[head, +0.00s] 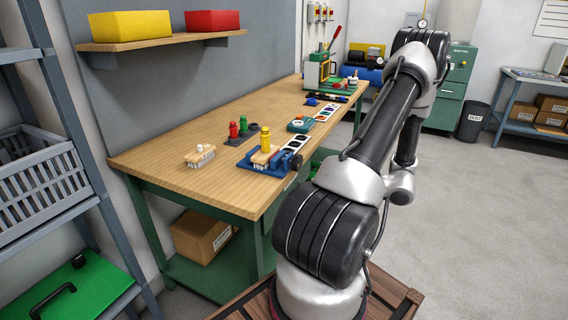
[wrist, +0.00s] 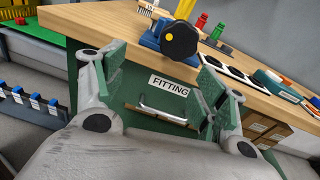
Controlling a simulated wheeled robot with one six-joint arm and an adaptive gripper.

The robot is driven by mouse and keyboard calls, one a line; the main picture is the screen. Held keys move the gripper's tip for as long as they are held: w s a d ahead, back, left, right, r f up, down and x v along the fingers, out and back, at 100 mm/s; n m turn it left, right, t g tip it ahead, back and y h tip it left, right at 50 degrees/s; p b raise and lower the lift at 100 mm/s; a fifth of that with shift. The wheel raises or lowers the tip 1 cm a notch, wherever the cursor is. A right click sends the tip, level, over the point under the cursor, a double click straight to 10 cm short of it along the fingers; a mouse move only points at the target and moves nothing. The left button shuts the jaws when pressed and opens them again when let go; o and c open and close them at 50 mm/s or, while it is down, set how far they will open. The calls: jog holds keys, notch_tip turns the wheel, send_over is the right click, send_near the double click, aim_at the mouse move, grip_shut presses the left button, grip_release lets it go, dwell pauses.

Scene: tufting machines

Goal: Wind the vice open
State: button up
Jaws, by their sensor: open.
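The blue vice (head: 246,164) sits at the front edge of the wooden bench, with a black round knob (head: 295,161) on its near side. The gripper is not clear in the head view.
A white-bristled brush (head: 199,156) lies left of the vice. Red and green pegs (head: 243,126) stand behind it. A strip of dark swatches (head: 297,143) runs along the bench edge. The drawer front labelled FITTING (wrist: 168,85), with a metal handle (wrist: 162,110), is below the bench top.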

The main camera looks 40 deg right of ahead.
aim_at(300, 164)
jog(key=shift+m+t, duration=0.4)
jog(key=shift+t, duration=0.2)
jog(key=w, duration=0.3)
jog(key=w+a+r, duration=0.1)
jog(key=w, duration=0.1)
jog(key=w+a+r, duration=0.1)
jog(key=w, duration=0.2)
jog(key=shift+w, duration=0.3)
jog(key=shift+c, duration=0.5)
jog(key=c, duration=0.9)
